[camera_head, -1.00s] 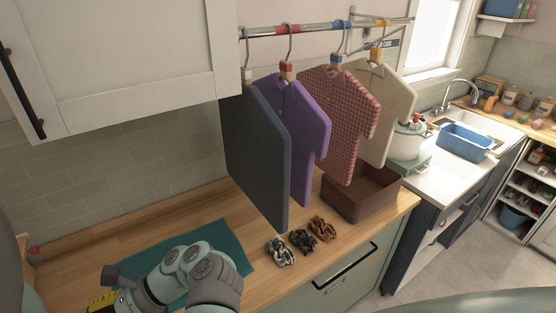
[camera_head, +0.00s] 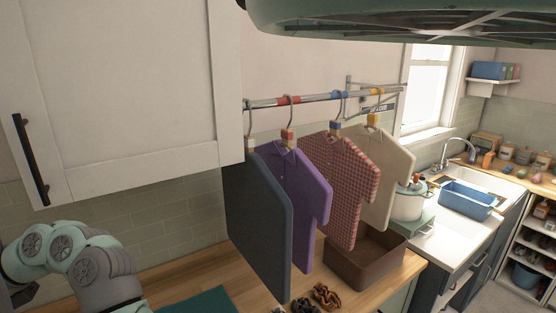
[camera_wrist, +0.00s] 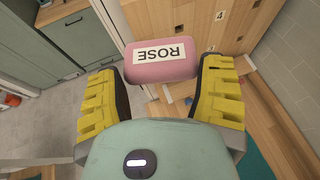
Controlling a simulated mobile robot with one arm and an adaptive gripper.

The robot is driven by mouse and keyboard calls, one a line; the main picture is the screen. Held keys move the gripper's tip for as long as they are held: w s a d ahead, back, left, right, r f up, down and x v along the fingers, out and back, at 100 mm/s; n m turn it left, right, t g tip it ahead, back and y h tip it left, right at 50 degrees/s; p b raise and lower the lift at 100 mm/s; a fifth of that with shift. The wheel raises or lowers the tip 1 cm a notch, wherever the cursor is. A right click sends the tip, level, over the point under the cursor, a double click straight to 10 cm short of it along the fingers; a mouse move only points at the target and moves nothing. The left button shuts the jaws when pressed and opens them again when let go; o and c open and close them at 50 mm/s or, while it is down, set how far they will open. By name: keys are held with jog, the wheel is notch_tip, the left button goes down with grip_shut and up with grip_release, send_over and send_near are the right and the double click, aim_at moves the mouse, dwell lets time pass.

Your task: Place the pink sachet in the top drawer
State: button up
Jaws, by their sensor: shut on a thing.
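The pink sachet, a block with a white label reading ROSE (camera_wrist: 162,68), is between the yellow fingers of my gripper (camera_wrist: 160,80) in the wrist view. The fingers are shut on it and it is held up off any surface. Green-grey cabinet fronts (camera_wrist: 75,38) with dark handles show at the upper left of the wrist view. Which of them is the top drawer I cannot tell. My gripper's fingers are not visible in the head view, where only part of my arm shows at the lower left.
Garments, including a purple shirt (camera_head: 290,195), hang from a rail (camera_head: 320,97) over the wooden counter. A brown bin (camera_head: 345,270) and scrunchies (camera_head: 326,296) are on the counter. A wooden panel (camera_wrist: 185,25) marked 4 shows in the wrist view. A white wall cabinet (camera_head: 120,90) hangs at left.

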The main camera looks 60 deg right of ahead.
jog(key=shift+m+t+h, duration=0.5)
jog(key=shift+m, duration=0.2)
jog(key=w+a+r+p, duration=0.2)
jog(key=w+a+r, duration=0.1)
jog(key=shift+a+r, duration=0.15)
jog(key=r+m+t+h+p, duration=0.1)
jog(key=r+m+h+p, duration=0.1)
jog(key=w+r+m+t+h+p, duration=0.1)
jog(key=r+m+h+p, duration=0.1)
jog(key=p, duration=0.1)
jog(key=w+r+m+t+h+p, duration=0.1)
jog(key=m+h+p, duration=0.1)
jog(key=shift+w+d+r+t+p, duration=0.1)
jog(key=shift+d+r+t+p, duration=0.25)
jog(key=shift+r+t, duration=0.05)
jog(key=s+d+m+h, duration=0.1)
jog(key=d+f+m+h+p, duration=0.1)
jog(key=s+d+m+h+p, duration=0.1)
jog(key=shift+s+d+f+h, duration=0.2)
jog(key=shift+s+f+h, duration=0.1)
jog(key=shift+s+d+f, duration=0.15)
jog(key=shift+d, duration=0.1)
jog(key=shift+d, duration=0.1)
